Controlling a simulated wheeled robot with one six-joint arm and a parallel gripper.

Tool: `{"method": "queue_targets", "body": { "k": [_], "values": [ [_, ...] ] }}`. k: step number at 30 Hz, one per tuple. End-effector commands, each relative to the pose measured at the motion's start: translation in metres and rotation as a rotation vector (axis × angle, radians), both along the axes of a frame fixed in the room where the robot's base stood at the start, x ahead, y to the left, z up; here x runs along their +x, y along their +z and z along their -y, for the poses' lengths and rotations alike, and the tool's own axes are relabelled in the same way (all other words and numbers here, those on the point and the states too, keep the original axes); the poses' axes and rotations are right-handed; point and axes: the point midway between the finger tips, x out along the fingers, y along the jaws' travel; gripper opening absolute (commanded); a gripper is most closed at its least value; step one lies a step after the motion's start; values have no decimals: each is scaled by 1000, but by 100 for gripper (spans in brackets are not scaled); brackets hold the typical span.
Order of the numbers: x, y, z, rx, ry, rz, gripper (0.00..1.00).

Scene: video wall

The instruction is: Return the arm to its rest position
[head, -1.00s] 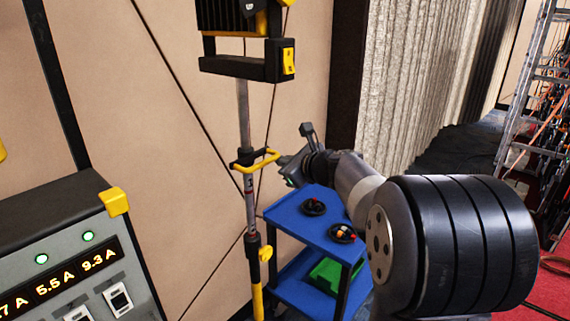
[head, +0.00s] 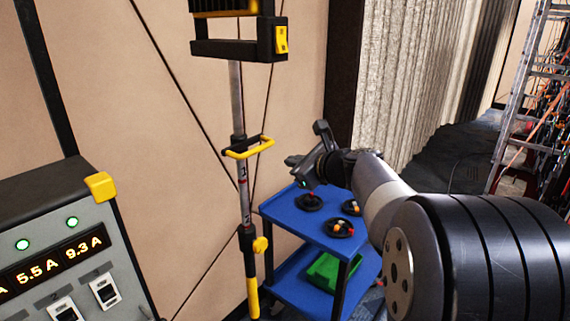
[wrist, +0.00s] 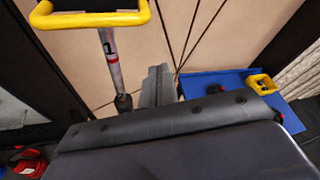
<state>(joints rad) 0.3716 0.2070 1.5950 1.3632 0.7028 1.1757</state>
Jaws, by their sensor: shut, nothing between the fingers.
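My gripper (head: 292,161) is at the end of my arm in the head view, above the far left part of the blue cart. It is shut and empty, apart from the yellow handle (head: 250,147) on the lamp pole to its left. In the wrist view the shut fingers (wrist: 158,86) point up the picture, with the yellow handle (wrist: 90,18) at the upper left. The handle's pole (wrist: 112,60) runs down just left of the fingers.
The blue cart (head: 318,236) carries several dark round items on top and a green bin (head: 326,270) below. A work lamp (head: 240,42) tops the pole. A power panel (head: 60,215) stands at left, a ladder (head: 520,100) and cables at far right.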

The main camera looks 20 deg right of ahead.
Motion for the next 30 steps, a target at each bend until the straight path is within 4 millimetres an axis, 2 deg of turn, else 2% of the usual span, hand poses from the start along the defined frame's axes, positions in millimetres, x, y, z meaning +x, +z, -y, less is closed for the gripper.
{"method": "queue_targets", "body": {
  "k": [6,12,23,26,30],
  "values": [
    [-34,10,13,-2,-3,0,0],
    [-47,15,18,0,-2,-2,0],
    [-48,16,18,0,0,-2,0],
    [-43,15,16,1,2,-3,0],
    [-28,9,10,1,4,-5,0]
  ]
}}
